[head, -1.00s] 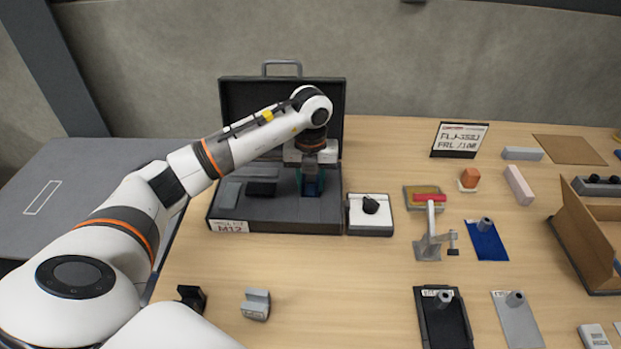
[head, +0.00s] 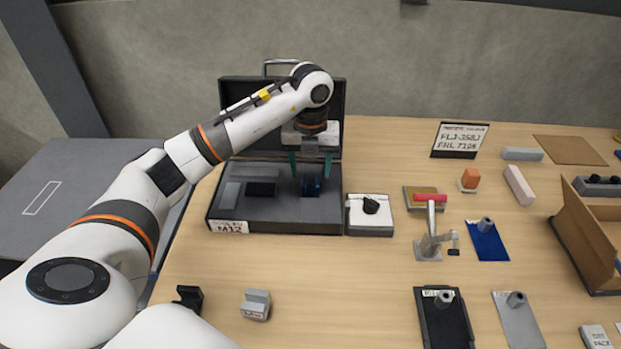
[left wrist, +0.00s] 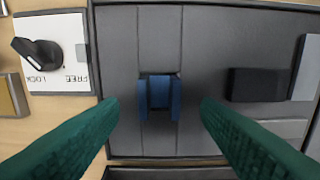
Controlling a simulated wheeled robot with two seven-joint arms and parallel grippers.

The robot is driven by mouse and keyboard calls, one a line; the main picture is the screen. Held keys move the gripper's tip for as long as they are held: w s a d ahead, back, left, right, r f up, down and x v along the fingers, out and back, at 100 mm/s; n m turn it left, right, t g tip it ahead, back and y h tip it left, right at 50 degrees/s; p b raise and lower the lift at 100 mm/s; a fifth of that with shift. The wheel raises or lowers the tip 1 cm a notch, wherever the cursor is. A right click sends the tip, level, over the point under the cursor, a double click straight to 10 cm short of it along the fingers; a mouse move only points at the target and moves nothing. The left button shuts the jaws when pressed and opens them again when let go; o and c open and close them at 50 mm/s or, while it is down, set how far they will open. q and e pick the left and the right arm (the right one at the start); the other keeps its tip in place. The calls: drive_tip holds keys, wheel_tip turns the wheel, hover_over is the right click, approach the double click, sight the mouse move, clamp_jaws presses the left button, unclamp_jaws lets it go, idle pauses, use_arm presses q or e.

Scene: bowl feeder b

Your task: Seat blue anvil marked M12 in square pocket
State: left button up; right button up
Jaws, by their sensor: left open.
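The blue anvil (head: 311,187) sits in a recess of the open dark case (head: 270,213), whose front label reads M12. In the left wrist view the blue anvil (left wrist: 161,92) lies between and below the fingertips, with a dark gap along one edge. No marking on it is readable, and I cannot tell how deep it sits. My left gripper (head: 311,172) is open above it, with its green fingers spread to both sides; they also show in the left wrist view (left wrist: 160,108). My right gripper is not in view.
A LOCK/FREE knob plate (head: 369,214) adjoins the case's right side. A red-handled clamp (head: 430,230) stands farther right. A black block (head: 262,189) lies in the case. A grey block (head: 256,304) is on the table in front. Bare table lies between.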

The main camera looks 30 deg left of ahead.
sight(311, 190)
use_arm(q)
wheel_tip(311, 190, up, 8)
drive_tip(key=shift+f, duration=0.15)
idle(0.6)
